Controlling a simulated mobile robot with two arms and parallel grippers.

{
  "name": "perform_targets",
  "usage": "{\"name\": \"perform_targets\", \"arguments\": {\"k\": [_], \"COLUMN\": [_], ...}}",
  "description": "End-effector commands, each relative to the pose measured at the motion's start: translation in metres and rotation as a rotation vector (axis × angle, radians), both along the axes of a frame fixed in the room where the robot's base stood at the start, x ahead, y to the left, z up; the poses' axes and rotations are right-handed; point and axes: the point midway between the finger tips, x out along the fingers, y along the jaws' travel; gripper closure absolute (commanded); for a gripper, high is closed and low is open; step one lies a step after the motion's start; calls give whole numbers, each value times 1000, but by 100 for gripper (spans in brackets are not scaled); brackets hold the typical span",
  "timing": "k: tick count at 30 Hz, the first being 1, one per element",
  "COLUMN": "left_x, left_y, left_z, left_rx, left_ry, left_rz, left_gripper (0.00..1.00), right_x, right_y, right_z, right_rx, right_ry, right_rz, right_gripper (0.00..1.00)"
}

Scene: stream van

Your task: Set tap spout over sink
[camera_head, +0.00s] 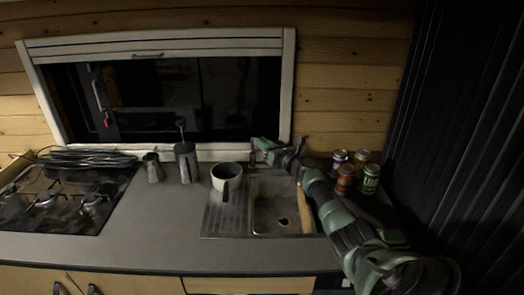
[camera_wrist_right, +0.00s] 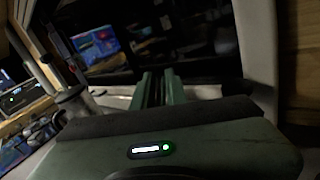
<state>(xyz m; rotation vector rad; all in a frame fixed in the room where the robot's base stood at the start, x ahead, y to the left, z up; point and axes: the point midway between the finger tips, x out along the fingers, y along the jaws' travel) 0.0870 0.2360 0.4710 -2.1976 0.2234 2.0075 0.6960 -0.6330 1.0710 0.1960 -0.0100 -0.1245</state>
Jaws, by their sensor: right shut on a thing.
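The sink (camera_head: 272,222) is a dark, square basin set in the counter, with a drain at its bottom. The dark tap (camera_head: 253,160) stands at the sink's back left corner, by the window sill. My right arm reaches in from the lower right, across the sink's right side. Its green gripper (camera_head: 262,146) is at the top of the tap and is shut on the tap spout, which its fingers mostly hide. In the right wrist view the green fingers (camera_wrist_right: 160,90) are close together and point at the dark window. My left gripper is not in view.
A white pot (camera_head: 226,174) stands on the ridged drainboard (camera_head: 221,217) left of the sink. A moka pot (camera_head: 153,168) and a grey grinder (camera_head: 186,163) stand farther left, near the hob (camera_head: 60,205). Several cans (camera_head: 370,179) stand right of my arm. The front counter is clear.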

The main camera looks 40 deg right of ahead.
Motion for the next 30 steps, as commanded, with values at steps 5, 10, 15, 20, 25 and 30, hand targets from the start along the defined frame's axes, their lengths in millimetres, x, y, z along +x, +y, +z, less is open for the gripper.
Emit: {"name": "perform_targets", "arguments": {"k": [5,10,15,20,25,30], "left_x": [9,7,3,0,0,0], "left_y": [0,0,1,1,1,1], "left_z": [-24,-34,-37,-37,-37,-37], "left_rx": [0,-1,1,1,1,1], "left_ry": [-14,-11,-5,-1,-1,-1], "left_rz": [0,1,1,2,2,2], "left_gripper": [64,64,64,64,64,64], "right_x": [-1,-1,0,0,0,0], "right_y": [-9,-11,-12,-12,-12,-11], "right_z": [-4,-2,0,1,1,1], "right_rx": [3,2,2,1,1,0], "right_ry": [-2,-3,-2,-2,-3,-3], "right_rz": [81,131,153,157,157,157], "right_gripper": [100,100,100,100,100,67]}}
